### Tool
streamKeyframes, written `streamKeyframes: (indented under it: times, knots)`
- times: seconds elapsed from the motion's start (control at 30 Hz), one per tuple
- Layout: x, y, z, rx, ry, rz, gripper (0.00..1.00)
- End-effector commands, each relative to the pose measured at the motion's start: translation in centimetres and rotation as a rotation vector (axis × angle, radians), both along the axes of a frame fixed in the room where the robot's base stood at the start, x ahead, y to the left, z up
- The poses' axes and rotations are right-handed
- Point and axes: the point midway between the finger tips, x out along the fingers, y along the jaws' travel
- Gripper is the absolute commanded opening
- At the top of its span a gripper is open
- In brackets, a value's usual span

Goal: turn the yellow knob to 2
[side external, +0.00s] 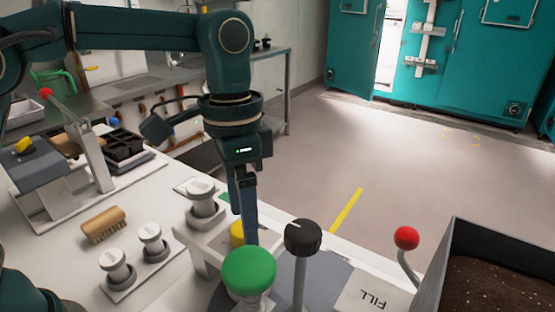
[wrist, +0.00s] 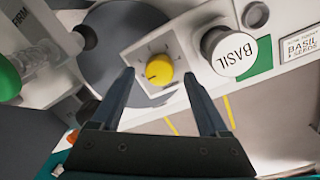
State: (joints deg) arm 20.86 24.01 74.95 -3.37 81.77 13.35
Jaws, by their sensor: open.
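The yellow knob (wrist: 159,69) sits on a square white dial plate (wrist: 146,50) in the wrist view. A small dark mark shows at its left side; the scale marks around it are too small to read. In the side view the yellow knob (side external: 237,234) is partly hidden by my finger and the green knob. My gripper (wrist: 158,76) is open and points down, with one finger on each side of the yellow knob. In the wrist view there is a gap between each finger and the knob. In the side view my gripper (side external: 249,240) reaches down beside it.
A green knob (side external: 249,268) and a black knob (side external: 303,237) stand close in front. A white BASIL-labelled cap (wrist: 231,51) is right of the knob. A soil bin (side external: 450,250) and red-ball lever (side external: 406,238) are at right; a brush (side external: 104,225) lies left.

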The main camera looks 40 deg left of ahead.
Motion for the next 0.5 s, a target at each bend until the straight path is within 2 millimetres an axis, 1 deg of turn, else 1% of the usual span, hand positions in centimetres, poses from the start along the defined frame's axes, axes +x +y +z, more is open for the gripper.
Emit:
streamKeyframes:
  times: [0.1,0.2,0.47,0.5]
  knots:
    - [-0.10,-0.03,-0.84,0.001,0.002,0.000,0.78]
    - [-0.09,-0.05,-1.16,0.000,0.000,0.000,0.78]
    - [-0.08,-0.05,-1.24,0.000,0.000,0.000,0.78]
    - [-0.08,-0.05,-1.23,0.000,0.000,0.000,0.63]
